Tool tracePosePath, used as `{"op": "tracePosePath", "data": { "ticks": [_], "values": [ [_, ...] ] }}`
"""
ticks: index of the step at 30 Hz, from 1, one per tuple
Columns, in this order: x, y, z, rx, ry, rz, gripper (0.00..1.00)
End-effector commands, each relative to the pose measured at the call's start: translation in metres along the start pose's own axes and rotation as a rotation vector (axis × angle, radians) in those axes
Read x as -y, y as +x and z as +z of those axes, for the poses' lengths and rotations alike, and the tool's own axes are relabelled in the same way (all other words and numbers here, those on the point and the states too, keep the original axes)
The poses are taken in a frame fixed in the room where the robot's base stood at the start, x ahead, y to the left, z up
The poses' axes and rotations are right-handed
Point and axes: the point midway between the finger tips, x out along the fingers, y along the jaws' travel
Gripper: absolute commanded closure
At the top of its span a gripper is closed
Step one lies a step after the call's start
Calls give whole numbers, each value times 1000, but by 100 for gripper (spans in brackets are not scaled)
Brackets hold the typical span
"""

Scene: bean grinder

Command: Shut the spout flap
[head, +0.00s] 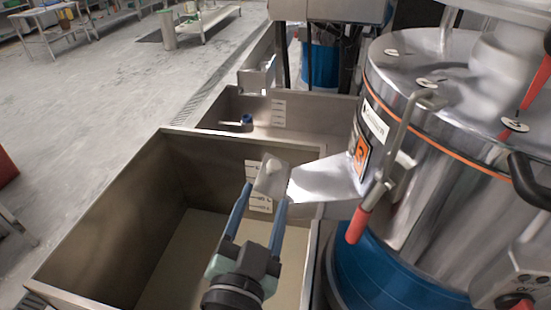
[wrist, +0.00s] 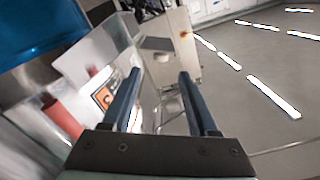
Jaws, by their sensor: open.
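The spout (head: 325,182) is a shiny metal chute that sticks out leftward from the grinder drum (head: 440,150) over the steel bin. At its outer end is a small tilted metal plate, which looks like the flap (head: 271,175). My gripper (head: 264,196) has two blue fingers, spread apart with nothing held between them. Its fingertips are at the plate's lower edge in the head view; I cannot tell whether they touch. In the wrist view the open fingers (wrist: 158,78) point past the orange label (wrist: 103,97), and the flap is not clearly visible.
The steel bin (head: 80,240) lies under my gripper, its rim close around it. A lever with a red grip (head: 358,226) hangs on the drum, right of the spout. A blue base (head: 390,275) is below the drum. Open floor (head: 130,95) lies to the left.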

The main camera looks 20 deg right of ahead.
Motion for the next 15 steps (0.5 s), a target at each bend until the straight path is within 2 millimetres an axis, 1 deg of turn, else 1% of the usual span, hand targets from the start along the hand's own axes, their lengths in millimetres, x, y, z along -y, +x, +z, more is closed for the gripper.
{"op": "tracePosePath", "data": {
  "ticks": [1,6,10,15],
  "values": [
    [2,12,-5,-2,1,3,40],
    [2,49,-4,-1,1,2,40],
    [1,70,-4,-1,1,2,40],
    [1,87,-2,0,1,1,40]
  ]
}}
